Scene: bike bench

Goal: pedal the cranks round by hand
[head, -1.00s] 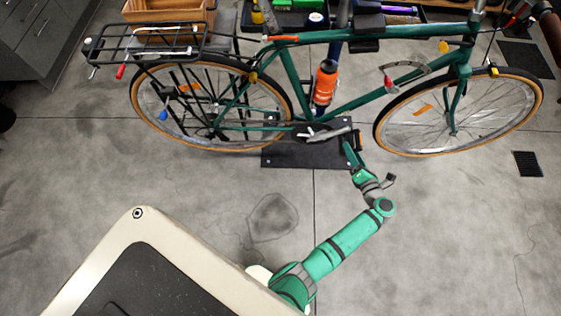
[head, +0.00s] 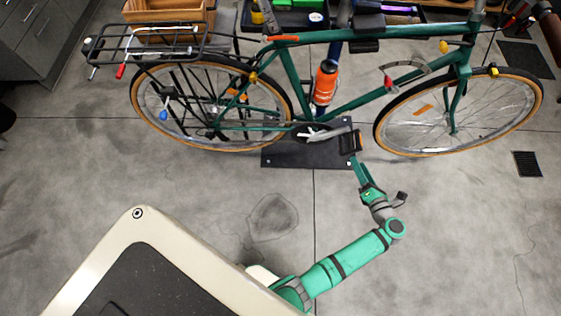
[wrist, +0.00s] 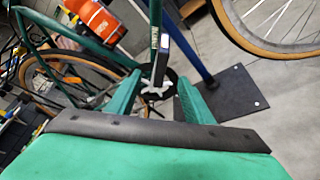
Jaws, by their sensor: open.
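A green bicycle (head: 350,105) stands side-on in the head view. Its silver crank arm (head: 331,134) points right from the chainring, nearly level, with a dark pedal (head: 350,142) at its end. My gripper (head: 354,159) is open, just below the pedal on the near side. In the wrist view, my gripper's two green fingers (wrist: 158,92) stand well apart. The silver crank centre (wrist: 155,90) and a narrow dark bar show between them. I cannot tell whether the fingers touch the pedal.
A dark base plate (head: 290,155) lies under the bicycle, with a blue stand post (wrist: 190,45) rising from it. An orange bottle (head: 325,83) is on the frame. The front wheel (head: 458,115) is to the right. The near floor is mostly clear.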

